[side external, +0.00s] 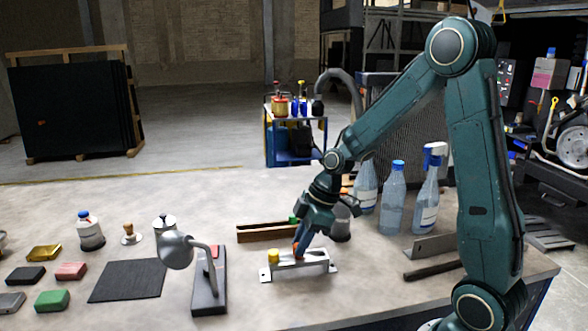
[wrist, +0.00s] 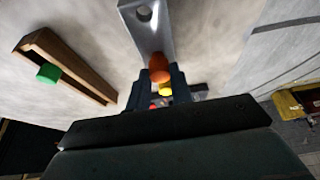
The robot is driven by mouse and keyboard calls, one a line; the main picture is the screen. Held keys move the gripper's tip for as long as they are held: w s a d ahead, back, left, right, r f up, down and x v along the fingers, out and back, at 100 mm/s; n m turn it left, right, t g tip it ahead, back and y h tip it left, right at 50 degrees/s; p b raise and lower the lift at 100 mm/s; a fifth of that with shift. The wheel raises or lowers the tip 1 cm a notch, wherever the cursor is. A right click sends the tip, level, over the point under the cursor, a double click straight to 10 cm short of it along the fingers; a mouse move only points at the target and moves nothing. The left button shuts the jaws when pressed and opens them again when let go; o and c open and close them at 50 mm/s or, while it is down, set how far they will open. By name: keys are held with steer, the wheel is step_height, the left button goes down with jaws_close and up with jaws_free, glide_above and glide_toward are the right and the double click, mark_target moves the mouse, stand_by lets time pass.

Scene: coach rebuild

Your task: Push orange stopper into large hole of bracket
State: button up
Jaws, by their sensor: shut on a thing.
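The orange stopper (side external: 298,250) is between the fingertips of my gripper (side external: 300,243), at the top of the silver bracket (side external: 314,267). In the wrist view the orange stopper (wrist: 159,67) shows at the tips of my shut gripper (wrist: 162,80), over the bracket (wrist: 151,36). Whether its lower end is inside a hole or only above the bracket is hidden. One open round hole shows in the bracket's far part in the wrist view. A yellow stopper (side external: 273,256) stands upright at the bracket's left end; in the wrist view yellow (wrist: 165,89) shows between my fingers.
A wooden channel (side external: 268,234) with a green piece (wrist: 48,73) lies behind the bracket. A desk lamp (side external: 208,290) stands close on the left. Bottles (side external: 393,200) and a metal angle piece (side external: 430,247) are on the right. Bare table lies in front of the bracket.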

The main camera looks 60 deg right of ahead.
steer(key=shift+f, duration=0.2)
steer(key=o, duration=1.5)
steer(key=shift+r, duration=0.1)
steer(key=shift+r, duration=2.9)
